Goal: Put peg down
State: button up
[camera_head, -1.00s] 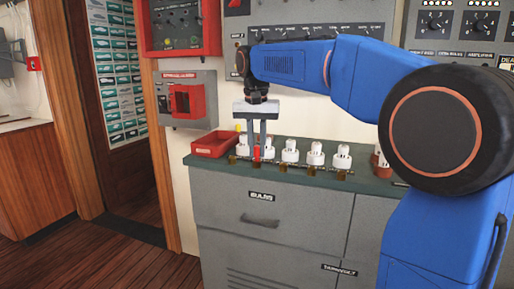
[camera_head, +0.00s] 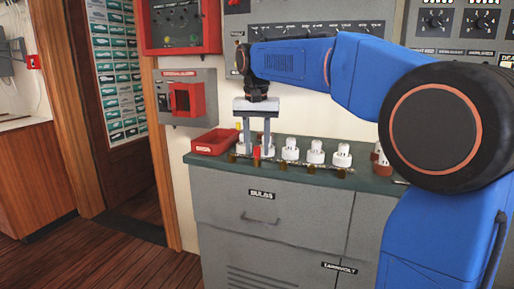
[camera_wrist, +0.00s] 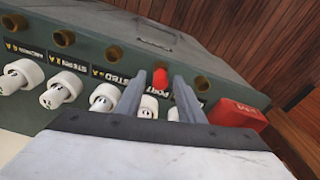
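The red peg (camera_head: 256,152) stands upright at the front row of brass sockets on the green counter top. In the wrist view, the red peg (camera_wrist: 160,77) shows between my two fingertips, with a gap on each side; it appears seated in a socket, though its lower end is hard to see. My gripper (camera_head: 257,146) points down over it, fingers apart. The wrist view shows the fingers of my gripper (camera_wrist: 158,82) spread and empty.
White round fittings (camera_head: 316,152) stand in a row behind the brass sockets (camera_wrist: 62,38). A red tray (camera_head: 213,143) sits at the counter's left end. A grey panel with a red frame (camera_head: 187,98) is on the wall behind. Below are grey drawers (camera_head: 262,210).

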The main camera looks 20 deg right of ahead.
notch_tip(320, 180, up, 12)
jog(key=s, duration=0.1)
jog(key=shift+s+a, duration=0.15)
jog(key=shift+a, duration=0.15)
jog(key=s+d+f+n+t, duration=0.1)
jog(key=s+d+f, duration=0.1)
jog(key=s+f, duration=0.8)
jog(key=s+d+f+n+t, duration=0.1)
jog(key=s+d+f+n, duration=0.1)
jog(key=s+f, duration=0.9)
jog(key=s+d+f+n+t, duration=0.1)
jog(key=s+d+f+n, duration=0.1)
jog(key=s+f, duration=0.9)
notch_tip(320, 180, down, 3)
jog(key=shift+d+r+t+y, duration=0.15)
jog(key=shift+d+t+y, duration=0.15)
jog(key=shift+d, duration=0.5)
